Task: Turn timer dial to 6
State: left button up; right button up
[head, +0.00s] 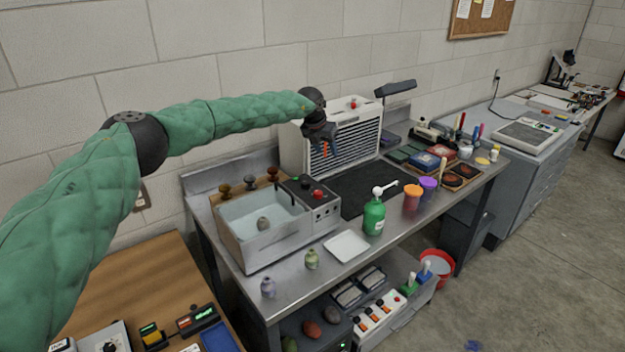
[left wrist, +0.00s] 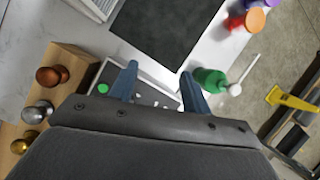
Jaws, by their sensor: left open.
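A grey control box (head: 318,207) sits at the right end of a steel water bath (head: 262,243). Its top carries a black knob (head: 306,183) and a red knob (head: 317,194); I cannot read any numbers or tell which is the timer dial. My left gripper (head: 325,150) is open and empty, above and behind the box, apart from it. In the left wrist view the open fingers (left wrist: 158,70) point past the dark panel (left wrist: 147,93), which has a green spot and white marks. The gripper body hides part of this panel. My right gripper is not in view.
Three metal-coloured knobs (head: 248,182) stand on wood behind the bath. A green pump bottle (head: 374,214), a white tray (head: 347,246) and small bottles (head: 312,259) stand in front. A slatted white unit (head: 344,137) and black mat (head: 362,188) lie behind and right.

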aim_at(305, 182)
pick_arm(q)
jog(key=s+a+g+y, duration=0.1)
jog(key=a, duration=0.1)
jog(key=s+a+f+g+y, duration=0.1)
jog(key=s+a, duration=0.1)
jog(key=s+a+y, duration=0.1)
jog(key=s+a, duration=0.1)
jog(key=shift+a+f+n+g+y, duration=0.15)
jog(key=shift+f+n+g+y, duration=0.15)
jog(key=shift+g+y, duration=0.1)
jog(key=shift+w+a+f+p, duration=0.1)
jog(key=shift+f+p, duration=1)
jog(key=shift+f, duration=0.85)
jog(key=shift+w+a+f+p, duration=0.1)
jog(key=shift+f+p, duration=0.95)
jog(key=shift+f, duration=0.85)
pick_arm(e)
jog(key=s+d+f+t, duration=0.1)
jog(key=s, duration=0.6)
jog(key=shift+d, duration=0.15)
pick_arm(q)
jog(key=c, duration=1)
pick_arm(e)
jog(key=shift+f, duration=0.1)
